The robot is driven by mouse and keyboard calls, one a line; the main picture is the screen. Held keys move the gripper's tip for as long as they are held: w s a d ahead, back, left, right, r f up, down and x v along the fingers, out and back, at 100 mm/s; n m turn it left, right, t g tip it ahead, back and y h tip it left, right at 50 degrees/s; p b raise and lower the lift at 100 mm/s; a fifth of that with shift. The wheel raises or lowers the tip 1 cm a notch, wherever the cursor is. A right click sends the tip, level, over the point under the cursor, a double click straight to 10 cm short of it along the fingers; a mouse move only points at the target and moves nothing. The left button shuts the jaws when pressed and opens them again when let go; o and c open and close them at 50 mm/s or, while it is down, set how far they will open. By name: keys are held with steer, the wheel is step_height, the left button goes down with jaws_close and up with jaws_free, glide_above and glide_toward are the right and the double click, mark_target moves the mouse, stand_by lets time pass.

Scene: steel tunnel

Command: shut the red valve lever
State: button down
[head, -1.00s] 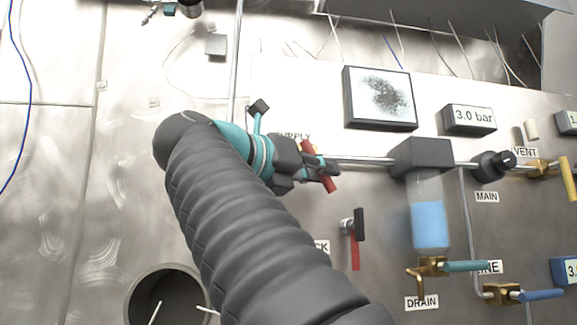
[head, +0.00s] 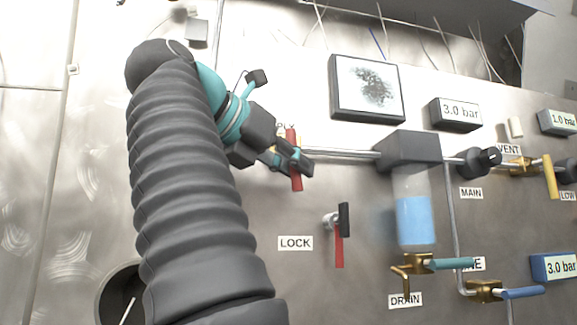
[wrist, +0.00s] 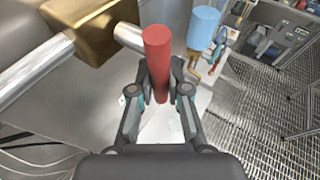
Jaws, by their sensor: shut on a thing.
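The red valve lever (head: 295,180) is on the supply pipe at the upper middle of the head view. It stands nearly upright in the picture, across the pipe (head: 345,153). My gripper (head: 291,160) is shut on it, one finger on each side. In the wrist view the red lever (wrist: 157,52) stands between my two fingertips (wrist: 161,88), its round end toward the camera. The brass valve body (wrist: 90,25) sits to its left on the pipe. In the head view my gripper mostly hides the valve body and part of the supply label.
A lock lever (head: 339,245) with red and black parts hangs below right of my gripper. A blue-filled cylinder (head: 416,215) with the teal drain lever (head: 455,264) stands further right. A yellow vent lever (head: 551,177) and blue lever (head: 522,292) are at far right.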

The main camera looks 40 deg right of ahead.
stand_by(0.4)
steer(key=c, duration=1.1)
jaws_free()
steer(key=shift+d, duration=0.1)
